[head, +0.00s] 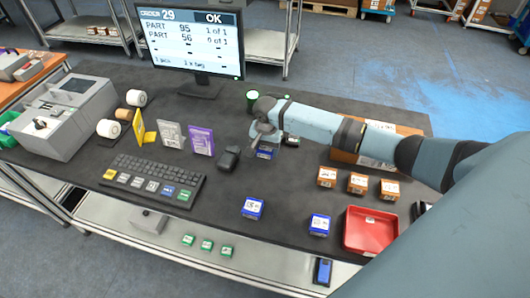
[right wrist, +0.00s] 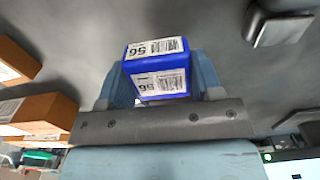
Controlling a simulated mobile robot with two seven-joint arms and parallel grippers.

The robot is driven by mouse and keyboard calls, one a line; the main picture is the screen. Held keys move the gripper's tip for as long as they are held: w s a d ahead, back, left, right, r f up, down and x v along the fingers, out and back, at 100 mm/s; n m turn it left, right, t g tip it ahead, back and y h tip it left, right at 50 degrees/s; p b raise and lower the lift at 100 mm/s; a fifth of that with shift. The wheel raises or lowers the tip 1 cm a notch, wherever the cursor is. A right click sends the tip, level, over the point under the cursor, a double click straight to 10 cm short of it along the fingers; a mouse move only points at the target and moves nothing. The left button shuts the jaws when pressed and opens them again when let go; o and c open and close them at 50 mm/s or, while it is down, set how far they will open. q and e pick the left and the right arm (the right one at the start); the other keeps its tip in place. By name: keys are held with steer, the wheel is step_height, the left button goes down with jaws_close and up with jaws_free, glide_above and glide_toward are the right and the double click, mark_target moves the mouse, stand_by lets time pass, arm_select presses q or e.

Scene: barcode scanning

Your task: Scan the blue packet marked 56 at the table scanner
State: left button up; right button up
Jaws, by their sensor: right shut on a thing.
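My right gripper (head: 264,143) is shut on a blue packet (head: 266,153) over the middle of the table. In the right wrist view the packet (right wrist: 156,70) sits between the two fingers, with two white barcode labels marked 56 towards the camera. A dark device with a green light (head: 252,96), which looks like the table scanner, stands just behind the gripper, apart from the packet. The monitor (head: 196,40) reads order 29, OK, part 95 1 of 1, part 56 0 of 1. My left gripper is not in view.
Two other blue packets (head: 252,208) (head: 320,224) lie at the front, near a red tray (head: 371,231). Orange packets (head: 357,183) and a cardboard box (head: 345,156) are to the right. A keyboard (head: 152,180), dark mouse-like device (head: 229,157) and purple card (head: 201,140) are left.

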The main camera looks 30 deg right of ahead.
steer(key=shift+d, duration=0.1)
steer(key=s+a+r+p, duration=0.4)
steer(key=s+a+r, duration=0.4)
steer(key=a+r, duration=0.2)
steer(key=shift+s+p, duration=0.2)
steer(key=shift+p, duration=0.2)
steer(key=shift+d, duration=0.1)
